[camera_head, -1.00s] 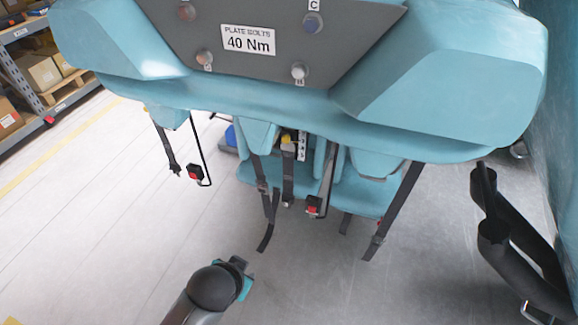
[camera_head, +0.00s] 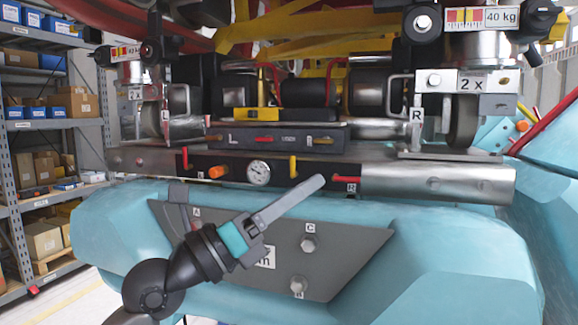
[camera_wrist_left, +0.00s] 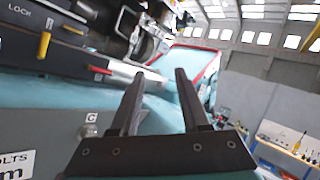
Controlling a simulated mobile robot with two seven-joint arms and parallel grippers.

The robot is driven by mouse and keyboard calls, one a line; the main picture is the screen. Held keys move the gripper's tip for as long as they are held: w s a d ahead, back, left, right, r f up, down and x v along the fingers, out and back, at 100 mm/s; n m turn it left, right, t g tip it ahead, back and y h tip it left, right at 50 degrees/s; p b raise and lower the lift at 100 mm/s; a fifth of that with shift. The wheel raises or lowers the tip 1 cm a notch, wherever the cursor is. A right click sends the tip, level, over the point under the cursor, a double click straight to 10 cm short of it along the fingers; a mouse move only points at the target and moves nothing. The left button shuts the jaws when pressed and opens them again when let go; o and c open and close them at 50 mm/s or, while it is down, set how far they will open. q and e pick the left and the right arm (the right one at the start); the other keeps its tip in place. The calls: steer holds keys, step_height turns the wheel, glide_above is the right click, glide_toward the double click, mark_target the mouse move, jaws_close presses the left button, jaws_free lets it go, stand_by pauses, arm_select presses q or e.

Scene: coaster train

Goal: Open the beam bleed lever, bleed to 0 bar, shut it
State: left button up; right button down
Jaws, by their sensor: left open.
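The steel beam (camera_head: 435,186) crosses the middle of the head view. Its black panel (camera_head: 229,170) carries a round pressure gauge (camera_head: 258,173), whose reading is too small to tell. Right of the gauge a yellow lever (camera_head: 293,167) stands upright; it also shows in the left wrist view (camera_wrist_left: 44,44). Red levers sit at the panel's left end (camera_head: 185,158) and right end (camera_head: 347,179). No bleed label is legible. My left gripper (camera_head: 318,182) is open and empty, in front of and below the panel; its two fingers show apart in the wrist view (camera_wrist_left: 159,76). My right gripper is out of view.
An orange knob (camera_head: 217,172) sits left of the gauge. An upper dark box (camera_head: 280,138) holds small levers. Below is a grey plate (camera_head: 345,245) with bolts. Wheel assemblies (camera_head: 460,120) stand above the beam. Shelves (camera_head: 45,150) stand far left.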

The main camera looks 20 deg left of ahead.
arm_select(q)
steer(key=w+a+m+y, duration=0.1)
steer(key=w+a+y, duration=0.3)
steer(key=y, duration=0.1)
steer(key=n+y, duration=0.2)
steer(key=y, duration=0.4)
glide_toward(291, 162)
steer(key=shift+t, duration=0.3)
steer(key=p+x, duration=0.4)
steer(key=x, duration=0.5)
steer(key=shift+d+f, duration=0.1)
steer(key=shift+f, duration=0.1)
steer(key=shift+c, duration=0.4)
jaws_close()
